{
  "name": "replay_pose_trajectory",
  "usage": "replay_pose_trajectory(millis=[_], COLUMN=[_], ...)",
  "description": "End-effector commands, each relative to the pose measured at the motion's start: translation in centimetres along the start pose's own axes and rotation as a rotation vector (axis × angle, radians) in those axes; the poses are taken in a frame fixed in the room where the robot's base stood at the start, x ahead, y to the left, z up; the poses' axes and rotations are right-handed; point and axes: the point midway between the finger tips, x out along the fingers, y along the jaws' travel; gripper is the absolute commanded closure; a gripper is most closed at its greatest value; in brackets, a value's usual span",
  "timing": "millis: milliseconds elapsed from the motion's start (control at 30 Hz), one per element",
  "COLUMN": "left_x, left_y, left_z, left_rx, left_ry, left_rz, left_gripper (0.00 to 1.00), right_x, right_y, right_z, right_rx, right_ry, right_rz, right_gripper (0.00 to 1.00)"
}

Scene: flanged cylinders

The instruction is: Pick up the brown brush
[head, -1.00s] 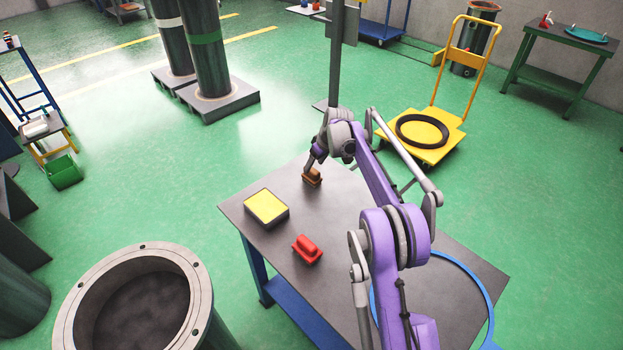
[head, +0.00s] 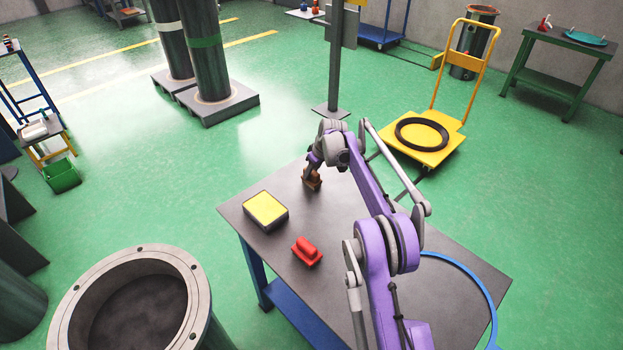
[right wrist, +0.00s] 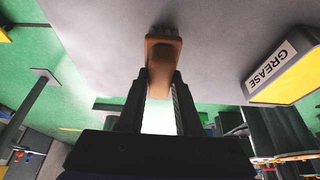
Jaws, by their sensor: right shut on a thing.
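The brown brush (head: 312,183) is at the far end of the dark grey table (head: 330,265) in the head view. My right gripper (head: 310,174) is over it, with its fingers down at the brush. In the right wrist view the brown brush (right wrist: 162,55) sits between the two dark fingers of my right gripper (right wrist: 161,88), which are shut on it. The brush is at or very close to the tabletop; I cannot tell whether it touches. My left gripper is not in view.
The grease box also shows in the right wrist view (right wrist: 285,72). A blue ring (head: 478,280) lies at the right. A flanged cylinder (head: 190,262) stands left of the table.

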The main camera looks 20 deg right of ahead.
Motion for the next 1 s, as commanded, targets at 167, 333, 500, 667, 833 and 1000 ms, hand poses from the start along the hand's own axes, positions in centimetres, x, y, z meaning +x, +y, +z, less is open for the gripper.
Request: replay_pose_trajectory(millis=[167, 333, 500, 667, 833, 1000], left_x=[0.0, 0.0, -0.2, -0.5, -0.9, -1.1], left_y=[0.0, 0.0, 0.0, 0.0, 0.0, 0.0], left_z=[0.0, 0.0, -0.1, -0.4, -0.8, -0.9], left_rx=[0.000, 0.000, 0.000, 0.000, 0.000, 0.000], left_ry=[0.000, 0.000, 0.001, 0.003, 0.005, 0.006], left_rz=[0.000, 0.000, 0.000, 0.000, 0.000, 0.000], left_gripper=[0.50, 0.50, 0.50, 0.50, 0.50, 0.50], right_x=[0.0, -0.2, -2.0, -5.2, -7.9, -9.2], right_y=[0.0, 0.0, 0.0, 0.0, 0.0, 0.0], right_z=[0.0, -0.1, -0.8, -2.1, -3.3, -3.8], right_rx=[0.000, 0.000, 0.000, 0.000, 0.000, 0.000], right_ry=[0.000, 0.000, 0.000, 0.000, 0.000, 0.000], right_rz=[0.000, 0.000, 0.000, 0.000, 0.000, 0.000], right_gripper=[1.00, 1.00, 1.00, 1.00, 1.00, 1.00])
